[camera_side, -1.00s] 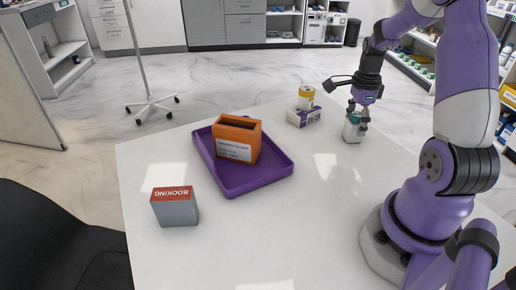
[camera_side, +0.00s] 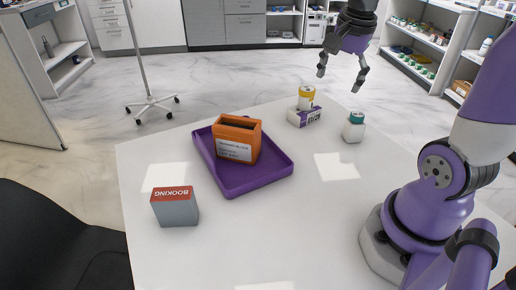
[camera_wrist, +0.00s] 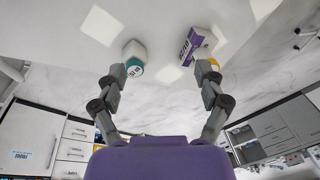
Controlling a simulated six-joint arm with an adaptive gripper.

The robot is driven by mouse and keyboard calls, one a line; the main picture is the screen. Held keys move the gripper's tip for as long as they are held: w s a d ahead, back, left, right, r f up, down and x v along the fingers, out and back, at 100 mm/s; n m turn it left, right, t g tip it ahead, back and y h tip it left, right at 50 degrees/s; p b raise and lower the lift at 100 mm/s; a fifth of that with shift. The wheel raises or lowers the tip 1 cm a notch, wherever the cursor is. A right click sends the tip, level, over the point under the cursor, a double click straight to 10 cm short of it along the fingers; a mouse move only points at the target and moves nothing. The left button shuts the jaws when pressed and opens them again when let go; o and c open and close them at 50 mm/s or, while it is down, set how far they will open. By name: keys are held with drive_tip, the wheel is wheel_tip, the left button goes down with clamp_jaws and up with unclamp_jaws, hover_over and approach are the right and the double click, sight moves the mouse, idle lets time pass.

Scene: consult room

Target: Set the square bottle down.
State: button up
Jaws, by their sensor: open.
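The square bottle (camera_side: 354,128), white with a teal cap, stands upright on the white table near its far right edge. It also shows in the wrist view (camera_wrist: 134,53), on the table beyond the left finger. My gripper (camera_side: 341,78) is open and empty, raised above the far edge of the table, above and apart from the bottle. In the wrist view, the two fingers of my gripper (camera_wrist: 160,72) are spread wide with nothing between them.
A purple tray (camera_side: 273,178) holds an orange box (camera_side: 238,139). A grey and red "BOOKING" box (camera_side: 175,207) stands at front left. The table's right middle is clear.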

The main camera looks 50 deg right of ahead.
drive_tip(key=s+a+n+t, duration=0.1)
drive_tip(key=a+n+t, duration=0.1)
drive_tip(key=a+n, duration=0.5)
drive_tip(key=s+a+n+t+y, duration=0.1)
drive_tip(key=s+a+n+t, duration=0.1)
drive_tip(key=a+n, duration=0.5)
drive_tip(key=f+n, duration=0.1)
drive_tip(key=n, duration=0.2)
drive_tip(key=shift+s+a, duration=0.25)
drive_tip(key=shift+a, duration=0.05)
